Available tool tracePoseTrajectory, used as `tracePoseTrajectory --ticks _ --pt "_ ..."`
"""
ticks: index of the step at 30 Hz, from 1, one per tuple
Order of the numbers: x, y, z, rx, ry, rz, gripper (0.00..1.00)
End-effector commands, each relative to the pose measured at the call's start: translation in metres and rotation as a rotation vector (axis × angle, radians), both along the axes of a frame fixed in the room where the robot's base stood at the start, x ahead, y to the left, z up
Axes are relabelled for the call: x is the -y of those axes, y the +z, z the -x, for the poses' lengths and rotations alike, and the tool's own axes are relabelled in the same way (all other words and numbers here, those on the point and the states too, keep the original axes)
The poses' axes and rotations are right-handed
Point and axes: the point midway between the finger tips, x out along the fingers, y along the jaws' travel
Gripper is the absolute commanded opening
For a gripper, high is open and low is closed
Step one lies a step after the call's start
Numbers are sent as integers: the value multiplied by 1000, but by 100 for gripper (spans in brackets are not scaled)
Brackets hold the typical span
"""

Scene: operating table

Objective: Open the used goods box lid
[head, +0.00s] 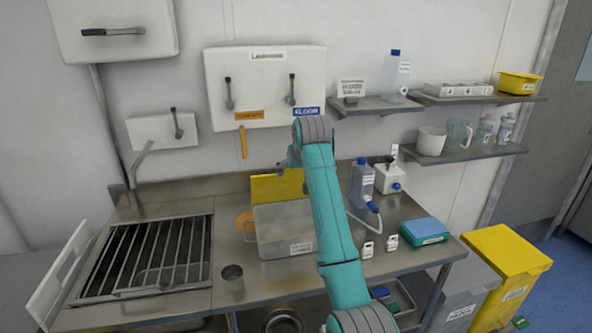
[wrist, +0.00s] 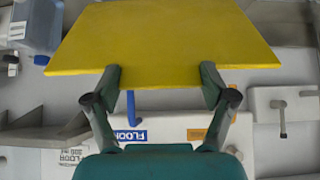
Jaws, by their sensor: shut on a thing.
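A yellow flat panel (head: 276,188), which looks like the lid, stands raised behind a grey open-topped box (head: 283,231) on the steel counter. The box has a small white label on its front. Whether the panel is joined to the box I cannot tell. In the wrist view the yellow panel (wrist: 160,38) fills the top. My gripper (wrist: 161,76) has both fingertips at the panel's near edge and is shut on it. In the head view my arm hides the box's right side, and the fingertips are hard to make out.
A blue-capped bottle (head: 362,183) and a white canister (head: 389,177) stand right of the box. A steel cup (head: 232,278) stands in front, left. A grated sink (head: 155,252) lies at left. Shelves (head: 470,150) hang on the right wall. A yellow bin (head: 508,270) stands right of the counter.

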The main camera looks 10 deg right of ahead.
Motion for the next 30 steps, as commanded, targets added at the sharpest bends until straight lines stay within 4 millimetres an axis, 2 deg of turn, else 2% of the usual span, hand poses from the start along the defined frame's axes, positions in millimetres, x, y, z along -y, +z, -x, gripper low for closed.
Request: tracePoseTrajectory --ticks 17,18,19,30 --pt "0 0 0 0 0 0 20" --pt "0 0 0 0 0 0 93" --pt "0 0 0 0 0 0 100" --pt "0 1 1 0 0 0 100"
